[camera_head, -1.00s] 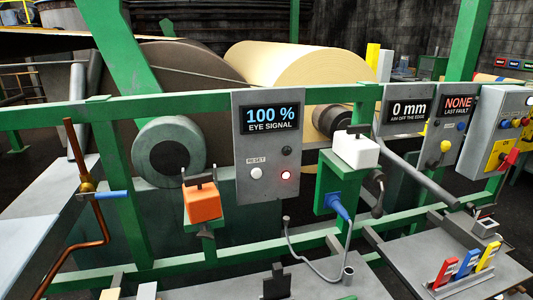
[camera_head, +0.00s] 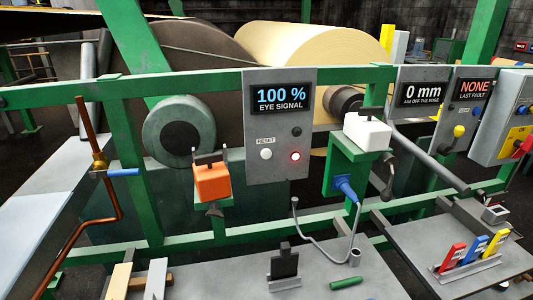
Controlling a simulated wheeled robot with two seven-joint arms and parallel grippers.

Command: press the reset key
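The reset key (camera_head: 266,154) is a round white button under a small "RESET" label on a grey panel (camera_head: 254,108). The panel hangs on the green rail near the middle of the head view. Its screen (camera_head: 283,98) reads "100 % EYE SIGNAL". A red lamp (camera_head: 295,156) glows to the right of the key, with a dark round knob (camera_head: 297,132) above the lamp. Nothing covers or touches the key. Neither of my grippers shows in the head view.
An orange box (camera_head: 212,183) on a bracket stands left of the panel. A white box (camera_head: 367,132) with a blue plug (camera_head: 345,187) below stands right. A copper pipe (camera_head: 117,208) rises at left. A grey tray with coloured tags (camera_head: 468,257) lies at lower right.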

